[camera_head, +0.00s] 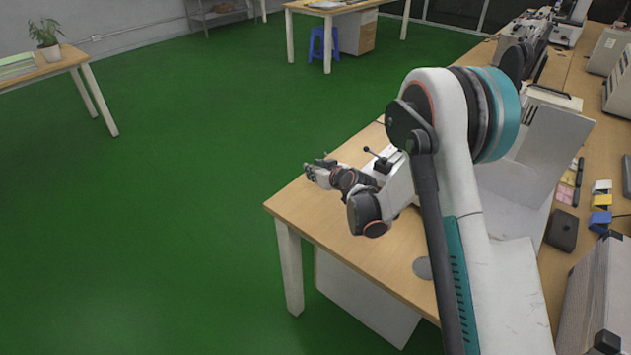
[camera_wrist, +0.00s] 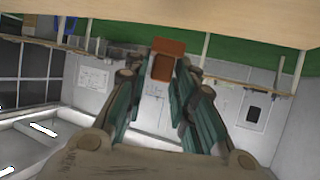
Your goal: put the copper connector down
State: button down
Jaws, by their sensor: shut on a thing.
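The copper connector (camera_wrist: 167,47) shows in the wrist view as a small reddish-brown block with a rectangular opening. It sits between the tips of my gripper (camera_wrist: 158,76), whose teal fingers are shut on it. The bare wooden edge of a table spans the top of the wrist view, beyond the connector. In the head view my gripper (camera_head: 316,174) is near the far left part of the wooden table (camera_head: 305,211). The connector cannot be made out there, and I cannot tell its height above the table.
The near left part of the table is bare, apart from a grey disc (camera_head: 422,268). To the right stand a white panelled unit (camera_head: 545,140), a dark box (camera_head: 562,230) and small coloured blocks (camera_head: 600,218). Green floor (camera_head: 180,230) lies left of the table edge.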

jog(key=shift+f+b, duration=0.6)
jog(key=shift+f, duration=1.25)
jog(key=c, duration=1.3)
grip_release()
jog(key=shift+f, duration=0.1)
jog(key=shift+c, duration=0.2)
jog(key=shift+d+r, duration=0.1)
jog(key=shift+r, duration=0.1)
jog(key=p+v, duration=0.4)
jog(key=v, duration=0.8)
